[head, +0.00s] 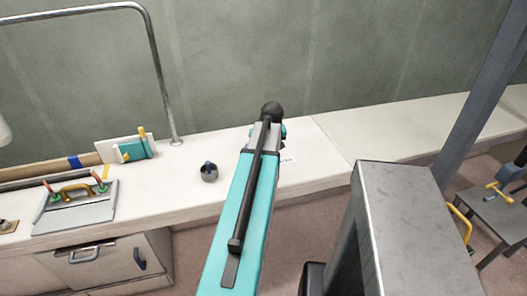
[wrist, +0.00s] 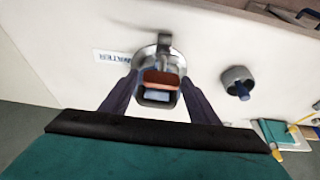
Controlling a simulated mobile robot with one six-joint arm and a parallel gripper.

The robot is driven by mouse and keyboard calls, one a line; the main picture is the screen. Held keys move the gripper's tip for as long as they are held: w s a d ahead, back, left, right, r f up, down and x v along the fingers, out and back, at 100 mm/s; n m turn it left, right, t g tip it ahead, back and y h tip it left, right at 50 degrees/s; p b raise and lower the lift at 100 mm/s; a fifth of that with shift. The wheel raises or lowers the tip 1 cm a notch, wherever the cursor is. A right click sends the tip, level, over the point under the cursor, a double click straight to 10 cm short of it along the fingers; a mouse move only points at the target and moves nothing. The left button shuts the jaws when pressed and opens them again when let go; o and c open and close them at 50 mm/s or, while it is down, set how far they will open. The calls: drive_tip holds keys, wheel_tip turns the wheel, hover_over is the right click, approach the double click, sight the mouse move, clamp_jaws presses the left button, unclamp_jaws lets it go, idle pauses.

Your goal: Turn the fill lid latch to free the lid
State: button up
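The fill lid (wrist: 165,50) shows in the wrist view as a round metal fitting with a grey tab at its top, set in the white top beside a label (wrist: 112,56) that reads WATER. A red-brown and dark block, apparently its latch (wrist: 162,78), stands over the near side of the fitting. My gripper (wrist: 160,84) has its two dark fingers apart, one on each side of this block. Whether they touch it I cannot tell.
A grey round knob with a dark blue handle (wrist: 238,82) is right of the fitting; it stands on the white counter (head: 240,190) in the head view (head: 209,172). A teal block (head: 137,150) and a grey hatch with a yellow handle (head: 75,212) lie further left. A metal rail (head: 160,75) rises behind.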

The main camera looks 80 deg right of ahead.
drive_tip(key=shift+r, duration=0.1)
drive_tip(key=b+v, duration=0.2)
drive_tip(key=v, duration=1.1)
drive_tip(key=shift+s+r, duration=0.15)
drive_tip(key=shift+r, duration=0.1)
idle(0.3)
drive_tip(key=shift+a, duration=0.15)
idle(0.4)
